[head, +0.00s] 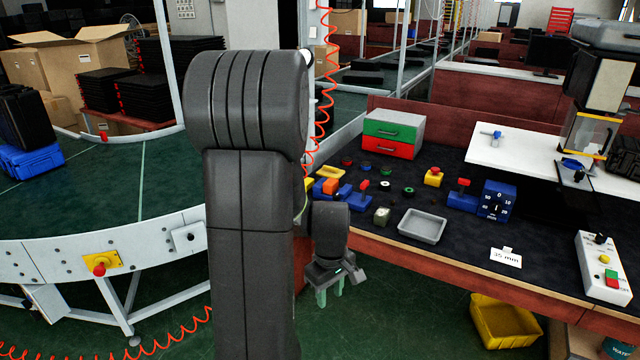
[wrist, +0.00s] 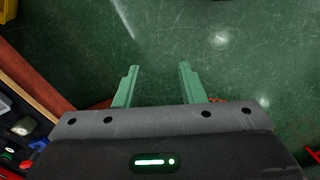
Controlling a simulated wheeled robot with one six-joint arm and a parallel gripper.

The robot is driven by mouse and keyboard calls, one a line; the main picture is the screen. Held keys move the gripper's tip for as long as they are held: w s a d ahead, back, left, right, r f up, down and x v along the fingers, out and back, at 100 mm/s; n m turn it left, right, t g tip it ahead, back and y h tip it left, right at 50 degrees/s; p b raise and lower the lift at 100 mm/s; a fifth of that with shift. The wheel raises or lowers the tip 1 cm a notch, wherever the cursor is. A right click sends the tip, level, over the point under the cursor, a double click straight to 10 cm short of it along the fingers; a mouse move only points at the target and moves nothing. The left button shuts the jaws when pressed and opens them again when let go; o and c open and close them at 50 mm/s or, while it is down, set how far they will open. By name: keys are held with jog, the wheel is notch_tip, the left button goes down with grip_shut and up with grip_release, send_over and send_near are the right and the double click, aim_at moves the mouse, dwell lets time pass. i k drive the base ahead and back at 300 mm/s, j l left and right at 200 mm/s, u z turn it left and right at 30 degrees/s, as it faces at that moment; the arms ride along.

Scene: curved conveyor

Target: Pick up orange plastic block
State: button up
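An orange block (head: 330,186) shows in the head view on the dark workbench top (head: 455,240), among blue parts just right of my arm. My arm hides some of the bench's left end. My gripper (head: 330,298) hangs in front of the bench's front edge, lower and nearer than the block, pointing down. In the wrist view my gripper (wrist: 158,85) has its two green fingers apart, with only green floor between them. The orange block is not clearly seen in the wrist view.
Near the block are a blue tray part (head: 340,197), a grey tray (head: 423,226), a red and green drawer box (head: 393,134) and several small coloured parts. A yellow bin (head: 505,322) sits on the floor below. A curved conveyor (head: 100,195) lies left.

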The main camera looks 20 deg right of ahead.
aim_at(331, 185)
jog(key=i+l+u, duration=0.1)
jog(key=i+l, duration=0.25)
jog(key=i+l+u, duration=0.1)
jog(key=i+l, duration=0.25)
jog(key=i+l+u, duration=0.1)
jog(key=i+l, duration=0.2)
jog(key=l, duration=0.15)
jog(key=i+l+u, duration=0.1)
jog(key=i+l, duration=0.2)
jog(key=i+l+u, duration=0.1)
jog(key=i+l, duration=0.2)
jog(key=l, duration=0.25)
jog(key=i+l+u, duration=0.15)
jog(key=i+l, duration=0.15)
jog(key=l, duration=0.2)
